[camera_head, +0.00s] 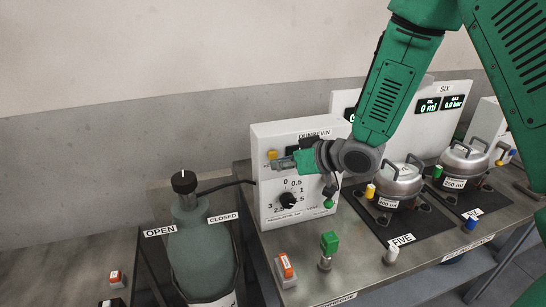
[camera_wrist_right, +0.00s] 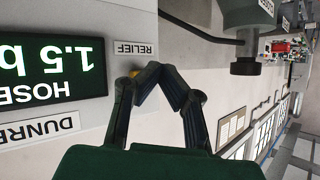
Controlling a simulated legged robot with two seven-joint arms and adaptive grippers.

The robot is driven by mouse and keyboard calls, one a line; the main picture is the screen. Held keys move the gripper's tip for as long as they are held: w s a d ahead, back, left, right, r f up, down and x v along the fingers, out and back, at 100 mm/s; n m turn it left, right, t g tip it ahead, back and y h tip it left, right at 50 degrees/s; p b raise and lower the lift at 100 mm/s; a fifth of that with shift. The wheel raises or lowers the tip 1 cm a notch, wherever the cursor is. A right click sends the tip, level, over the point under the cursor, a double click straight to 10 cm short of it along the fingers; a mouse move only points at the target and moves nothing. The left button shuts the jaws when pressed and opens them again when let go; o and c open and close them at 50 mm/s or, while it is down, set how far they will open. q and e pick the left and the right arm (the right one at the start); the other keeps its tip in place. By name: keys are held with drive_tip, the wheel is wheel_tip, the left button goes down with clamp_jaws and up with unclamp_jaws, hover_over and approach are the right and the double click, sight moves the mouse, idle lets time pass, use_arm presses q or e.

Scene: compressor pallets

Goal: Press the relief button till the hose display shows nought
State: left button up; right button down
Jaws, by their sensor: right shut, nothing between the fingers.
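The white DUNREVIN panel (camera_head: 262,196) stands at the back of the bench, with a yellow button (camera_head: 272,154) on its upper left. In the right wrist view the yellow relief button (camera_wrist_right: 135,73) is mostly hidden behind a finger, near the RELIEF label (camera_wrist_right: 134,49). The hose display (camera_wrist_right: 50,68) appears upside down there and reads 1.5, with the unit cut off. My right gripper (camera_head: 281,163) is shut and empty, its fingertips (camera_wrist_right: 158,70) at the button. I cannot tell whether they touch it. My left gripper is not in view.
A dial knob (camera_head: 287,200) sits below my right gripper. A grey-green cylinder (camera_head: 197,250) with a black knob stands left of the panel. Metal pots (camera_head: 398,182) stand to the right. An orange switch (camera_head: 286,266) and a green-topped post (camera_head: 328,243) line the bench front.

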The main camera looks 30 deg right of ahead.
drive_tip(key=shift+w, duration=0.1)
drive_tip(key=shift+w+r+p, duration=0.1)
drive_tip(key=shift+w+p, duration=0.15)
drive_tip(key=shift+p, duration=0.05)
drive_tip(key=shift+w+d, duration=0.15)
drive_tip(key=shift+w, duration=0.35)
idle(1.9)
drive_tip(key=shift+s+a+p, duration=0.25)
drive_tip(key=shift+s+p, duration=0.05)
drive_tip(key=shift+s, duration=0.6)
drive_tip(key=s, duration=0.2)
drive_tip(key=s+a, duration=0.1)
drive_tip(key=s, duration=0.2)
